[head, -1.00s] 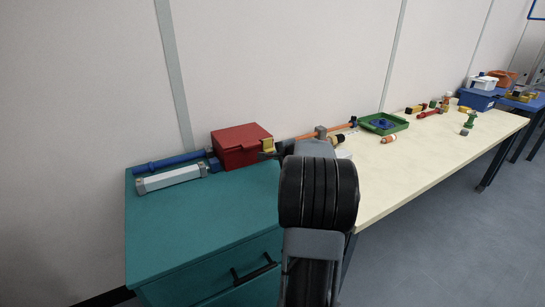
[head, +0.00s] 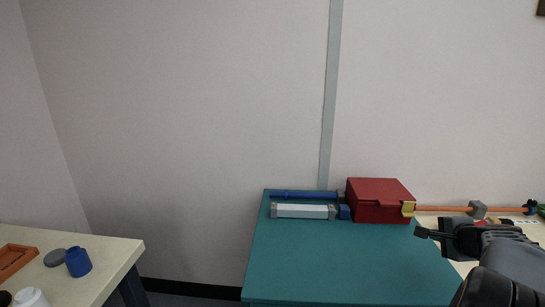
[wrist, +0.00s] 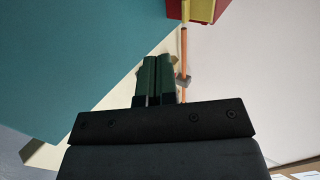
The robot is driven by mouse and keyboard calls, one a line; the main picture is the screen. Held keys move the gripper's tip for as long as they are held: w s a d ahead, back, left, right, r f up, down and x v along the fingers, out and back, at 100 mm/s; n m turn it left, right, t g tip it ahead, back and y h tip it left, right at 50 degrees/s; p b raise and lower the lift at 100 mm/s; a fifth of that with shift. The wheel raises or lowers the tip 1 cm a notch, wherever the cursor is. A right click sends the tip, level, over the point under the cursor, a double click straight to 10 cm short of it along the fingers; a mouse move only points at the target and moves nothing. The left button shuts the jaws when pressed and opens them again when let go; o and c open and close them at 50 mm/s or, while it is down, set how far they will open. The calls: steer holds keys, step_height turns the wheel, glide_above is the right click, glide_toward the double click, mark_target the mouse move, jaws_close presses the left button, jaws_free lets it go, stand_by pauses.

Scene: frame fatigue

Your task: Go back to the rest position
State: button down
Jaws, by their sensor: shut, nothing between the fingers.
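My gripper (head: 421,233) shows at the right of the head view, out in front of my dark arm. In the wrist view my gripper (wrist: 158,62) has its two fingers side by side, shut with nothing between them. It hangs over the gap area between the teal cabinet (head: 350,262) and the pale table, to the right of and in front of the red box (head: 379,198). It appears apart from the things around it.
A blue tool (head: 300,195) and a white bar (head: 302,211) lie on the teal cabinet. An orange rod (head: 445,209) lies behind my arm. At left, another table holds a blue cup (head: 78,262), a grey disc (head: 55,257) and an orange tray (head: 14,262). The cabinet's front top is clear.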

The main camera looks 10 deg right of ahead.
steer(key=f, duration=0.1)
steer(key=s+a, duration=0.1)
steer(key=f+n+g, duration=0.1)
steer(key=shift+s+a+f+y, duration=0.25)
steer(key=shift+a+f+y, duration=0.1)
steer(key=shift+y, duration=0.05)
steer(key=a+n, duration=0.1)
steer(key=s+a+n+g+p, duration=0.1)
steer(key=a, duration=0.1)
steer(key=shift+a+f+y, duration=0.15)
steer(key=shift+f+y, duration=0.05)
steer(key=shift+y, duration=0.2)
steer(key=s+a+r+n+g+p, duration=0.1)
steer(key=a+r+n+p, duration=0.3)
steer(key=a, duration=0.5)
steer(key=s+a+r+n+g+p, duration=0.2)
steer(key=s+a+r+n+p, duration=0.2)
steer(key=a+n+p, duration=0.3)
steer(key=s+a+r+n+g+p, duration=0.2)
steer(key=a+r+n+p, duration=0.3)
steer(key=a, duration=0.7)
steer(key=shift+s+a+r+n+p, duration=0.35)
steer(key=shift+s+r+p, duration=0.3)
steer(key=shift+p, duration=0.5)
steer(key=shift+w+d+r, duration=0.1)
